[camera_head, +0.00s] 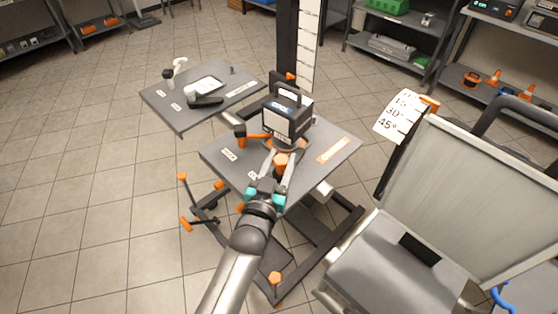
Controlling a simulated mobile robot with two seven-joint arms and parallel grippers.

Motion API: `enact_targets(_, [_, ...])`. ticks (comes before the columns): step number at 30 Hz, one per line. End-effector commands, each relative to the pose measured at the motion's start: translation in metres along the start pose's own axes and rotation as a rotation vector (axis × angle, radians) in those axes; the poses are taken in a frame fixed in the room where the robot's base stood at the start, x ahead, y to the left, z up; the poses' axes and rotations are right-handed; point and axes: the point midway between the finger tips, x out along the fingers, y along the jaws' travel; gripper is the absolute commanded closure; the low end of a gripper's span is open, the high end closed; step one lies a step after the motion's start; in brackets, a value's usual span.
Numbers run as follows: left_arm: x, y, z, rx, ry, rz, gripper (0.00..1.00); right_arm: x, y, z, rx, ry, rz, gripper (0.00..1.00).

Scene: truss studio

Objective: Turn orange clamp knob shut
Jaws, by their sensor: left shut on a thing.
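The orange clamp knob (281,160) sits at the front of the dark table, just below a black and white boxed instrument (287,117) with a top handle. My left gripper (281,166) reaches up from below, with one finger on each side of the knob, and is shut on it. The knob's sides are partly hidden by the fingers. Its turn angle cannot be told at this size. My right gripper is not in view.
The instrument stands on a dark table (335,139) with an orange label. Another orange-tipped lever (240,131) is left of it. A second small table (160,100) stands at the back left. A grey cart (395,270) with an upright panel (450,190) is close on the right.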

Motion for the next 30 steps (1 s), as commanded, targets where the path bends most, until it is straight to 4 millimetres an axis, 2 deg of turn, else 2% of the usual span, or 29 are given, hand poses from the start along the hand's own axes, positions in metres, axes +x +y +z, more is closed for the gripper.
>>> enact_targets(10, [0.0002, 0.0011, 0.0005, -0.002, -0.002, 0.001, 1.0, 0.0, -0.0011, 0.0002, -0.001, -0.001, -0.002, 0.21])
enact_targets(11, [0.0002, 0.0011, 0.0005, -0.002, -0.002, 0.001, 0.53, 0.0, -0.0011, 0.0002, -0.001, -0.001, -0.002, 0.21])
enact_targets(18, [0.0002, 0.0006, 0.0001, -0.002, -0.001, 0.0, 0.26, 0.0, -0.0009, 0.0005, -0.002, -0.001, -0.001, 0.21])
enact_targets(19, [0.0002, 0.0005, 0.0001, -0.002, -0.001, 0.0, 0.23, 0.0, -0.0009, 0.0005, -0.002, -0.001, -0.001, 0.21])
enact_targets(30, [-0.0062, 0.0001, 0.0004, -0.001, -0.002, 0.0, 0.23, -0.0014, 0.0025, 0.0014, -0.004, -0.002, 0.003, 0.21])
